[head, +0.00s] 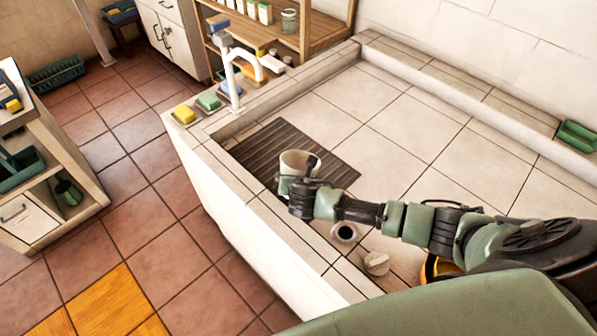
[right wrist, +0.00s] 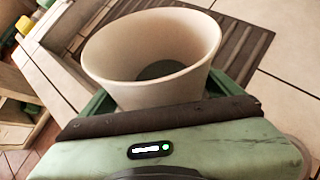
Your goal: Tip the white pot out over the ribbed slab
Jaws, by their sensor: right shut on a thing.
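The white pot (head: 299,161) is held over the near part of the dark ribbed slab (head: 300,143) in the basin. It stands about upright, its mouth upward. The right wrist view shows the pot (right wrist: 150,50) close up, with something dark greenish inside at the bottom; I cannot tell what it is. My right gripper (head: 293,185) is shut on the pot; its green fingers (right wrist: 215,85) show on both sides of it. The ribbed slab (right wrist: 237,42) also shows behind the pot in the right wrist view. My left gripper is not in view.
A white tap (head: 233,80) rises at the basin's left corner, beside a yellow sponge (head: 185,114) and a green sponge (head: 208,102). A grey cup-like thing (head: 344,233) and a pale round knob-like thing (head: 376,263) sit near my forearm. The tiled basin floor (head: 400,115) is clear.

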